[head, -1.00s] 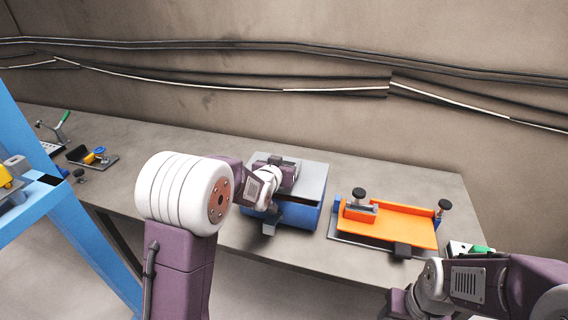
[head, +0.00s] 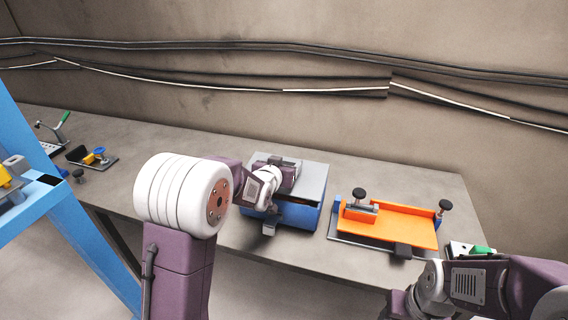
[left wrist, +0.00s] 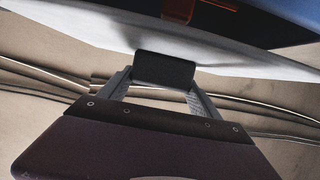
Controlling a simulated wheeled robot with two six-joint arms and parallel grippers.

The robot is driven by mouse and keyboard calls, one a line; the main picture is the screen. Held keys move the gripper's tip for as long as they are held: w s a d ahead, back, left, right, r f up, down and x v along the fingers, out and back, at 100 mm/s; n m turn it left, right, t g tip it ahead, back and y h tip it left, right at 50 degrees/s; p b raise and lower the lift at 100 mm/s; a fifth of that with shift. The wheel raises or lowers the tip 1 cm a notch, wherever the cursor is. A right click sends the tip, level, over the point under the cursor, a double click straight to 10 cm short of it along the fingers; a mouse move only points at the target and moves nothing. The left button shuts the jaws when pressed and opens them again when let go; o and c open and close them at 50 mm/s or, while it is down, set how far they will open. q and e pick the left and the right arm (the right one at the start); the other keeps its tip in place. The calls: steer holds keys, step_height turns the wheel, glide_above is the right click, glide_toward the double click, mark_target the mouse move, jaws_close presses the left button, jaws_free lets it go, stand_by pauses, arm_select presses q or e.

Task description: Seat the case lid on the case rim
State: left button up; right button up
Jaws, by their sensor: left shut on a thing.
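The case (head: 305,216) is a blue box on the bench in the middle of the head view. The grey case lid (head: 313,180) lies over its top, with a dark gap showing between lid and case along the front right. My left gripper (head: 282,165) is over the lid's back left part, partly hidden by its own wrist. In the left wrist view my left gripper (left wrist: 165,72) is shut on a dark block-shaped grip at the pale lid's (left wrist: 100,25) edge. Whether the lid touches the rim all round cannot be told. My right gripper is out of view; only its arm shows at lower right.
An orange fixture (head: 400,226) with black knobs stands on the bench right of the case. A green-handled tool (head: 482,250) lies at the bench's right end. Clamps (head: 92,157) stand at the far left, near a blue frame (head: 75,240). Bare bench lies left of the case.

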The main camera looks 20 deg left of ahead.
arm_select(q)
steer(key=shift+f+b, duration=1)
stand_by(0.4)
steer(key=shift+f+b, duration=0.5)
steer(key=shift+b, duration=0.35)
stand_by(1.5)
steer(key=o, duration=2.1)
